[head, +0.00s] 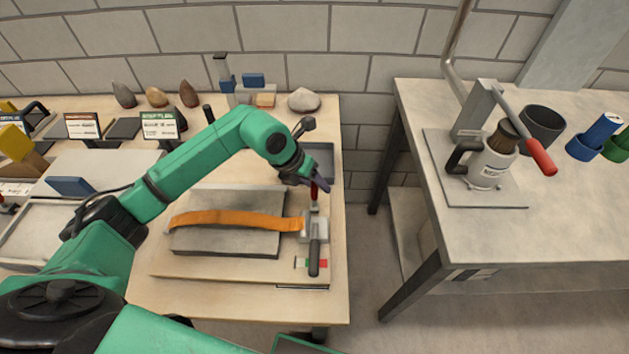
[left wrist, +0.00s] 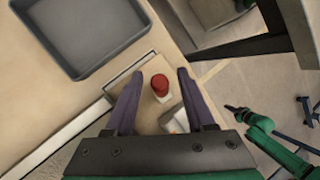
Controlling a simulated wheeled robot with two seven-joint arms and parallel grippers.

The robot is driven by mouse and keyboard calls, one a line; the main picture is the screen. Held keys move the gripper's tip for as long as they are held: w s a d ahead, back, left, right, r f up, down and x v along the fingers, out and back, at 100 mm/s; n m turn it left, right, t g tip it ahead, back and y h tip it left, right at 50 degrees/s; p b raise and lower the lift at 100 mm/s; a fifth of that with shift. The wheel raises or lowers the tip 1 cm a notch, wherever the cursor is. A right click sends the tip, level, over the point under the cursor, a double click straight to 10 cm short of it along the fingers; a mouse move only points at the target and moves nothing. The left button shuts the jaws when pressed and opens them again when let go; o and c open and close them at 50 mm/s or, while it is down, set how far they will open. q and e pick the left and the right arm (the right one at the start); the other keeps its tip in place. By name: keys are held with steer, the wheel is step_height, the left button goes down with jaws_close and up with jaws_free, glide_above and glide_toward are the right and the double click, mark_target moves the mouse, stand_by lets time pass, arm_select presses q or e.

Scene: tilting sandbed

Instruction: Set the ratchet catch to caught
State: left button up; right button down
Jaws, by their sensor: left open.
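The ratchet (head: 313,230) sits at the right end of an orange strap (head: 235,217) that lies over a grey slab (head: 190,240). Its dark handle (head: 314,258) points toward the front edge, beside small green and red marks (head: 323,264). A red-topped knob, apparently the catch (head: 314,190), stands just behind the ratchet. My left gripper (head: 319,184) is over this knob. In the left wrist view the red knob (left wrist: 160,85) shows between the open fingers of my left gripper (left wrist: 157,85), with gaps on both sides. My right gripper seems to show there (left wrist: 238,112), small and unclear.
A grey tray (head: 320,158) lies behind the knob, close to the left fingers. Rocks and labelled cards stand at the back of the bench (head: 335,300). A second table (head: 560,235) with a lever press (head: 478,120) stands right, across a gap.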

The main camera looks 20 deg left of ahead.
arm_select(q)
jaws_close()
stand_by(1.3)
